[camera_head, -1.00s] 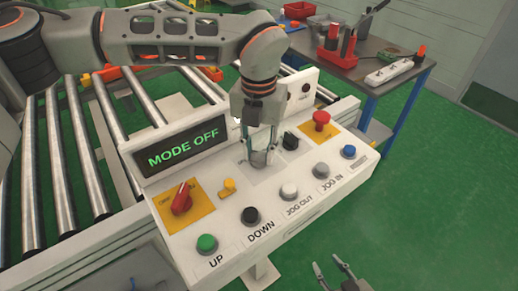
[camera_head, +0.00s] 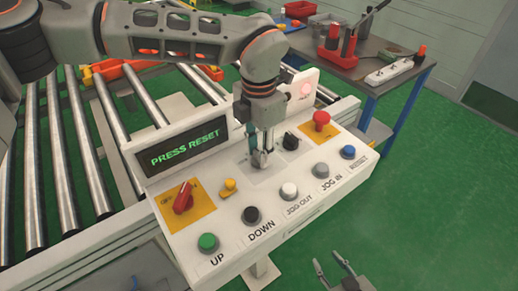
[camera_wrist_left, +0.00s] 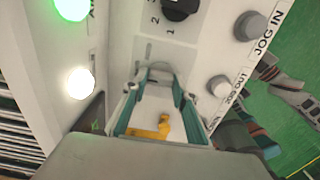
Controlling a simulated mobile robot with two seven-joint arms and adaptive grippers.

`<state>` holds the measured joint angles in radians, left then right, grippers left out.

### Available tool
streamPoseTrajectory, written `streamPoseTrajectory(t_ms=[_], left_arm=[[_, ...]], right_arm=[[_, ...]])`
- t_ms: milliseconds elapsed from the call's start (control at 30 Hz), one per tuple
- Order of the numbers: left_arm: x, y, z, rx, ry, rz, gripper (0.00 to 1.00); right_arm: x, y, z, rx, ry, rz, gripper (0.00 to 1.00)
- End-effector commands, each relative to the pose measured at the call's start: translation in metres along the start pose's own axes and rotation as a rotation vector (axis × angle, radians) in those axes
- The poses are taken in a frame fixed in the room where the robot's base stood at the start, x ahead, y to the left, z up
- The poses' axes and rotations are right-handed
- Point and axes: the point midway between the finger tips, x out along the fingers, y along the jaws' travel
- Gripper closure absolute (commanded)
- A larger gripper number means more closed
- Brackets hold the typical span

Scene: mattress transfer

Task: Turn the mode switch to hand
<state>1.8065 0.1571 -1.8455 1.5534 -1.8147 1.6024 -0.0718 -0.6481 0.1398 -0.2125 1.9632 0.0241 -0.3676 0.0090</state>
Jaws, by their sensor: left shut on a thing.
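The mode switch (camera_wrist_left: 160,70) shows in the left wrist view as a small grey knob between my fingertips. My left gripper (camera_head: 261,162) comes down onto it from above, on the middle of the white control panel (camera_head: 290,226), and is shut on it. The fingers hide most of the knob and its labels in the head view, so I cannot tell which way it points. The display (camera_head: 186,147) reads PRESS RESET in green. My right gripper (camera_head: 334,270) is open and empty, low in the head view, in front of the panel.
Close by are a black selector (camera_head: 290,141), a red emergency button (camera_head: 321,119), a yellow switch (camera_head: 229,186) and a red rotary handle (camera_head: 184,198). Several push buttons line the front edge.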

Motion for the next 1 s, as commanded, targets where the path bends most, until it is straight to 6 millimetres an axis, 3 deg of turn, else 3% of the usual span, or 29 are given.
streamPoseTrajectory(t_ms=[433, 467, 500, 533, 867, 1000], left_arm=[[-0.002, 0.001, 0.001, 0.009, -0.004, 0.002, 0.94], [-0.002, 0.001, 0.001, 0.009, -0.004, 0.002, 0.67], [-0.002, 0.001, 0.001, 0.009, -0.004, 0.002, 0.57], [-0.002, 0.001, 0.001, 0.009, -0.004, 0.002, 0.56], [-0.002, 0.0, 0.001, 0.008, -0.002, 0.001, 0.56], [-0.013, 0.001, 0.001, 0.007, -0.002, 0.002, 0.56]], right_arm=[[0.0, 0.0, 0.0, 0.0, 0.0, 0.0, 0.64], [0.0, 0.0, 0.0, 0.0, 0.0, 0.0, 0.64], [0.0, 0.0, 0.0, 0.0, 0.0, 0.0, 0.64], [0.0, 0.0, 0.0, 0.0, 0.0, 0.0, 0.64], [0.0, 0.0, 0.003, -0.002, -0.007, 0.0, 0.64], [0.0, 0.0, 0.003, -0.001, -0.005, 0.0, 0.64]])
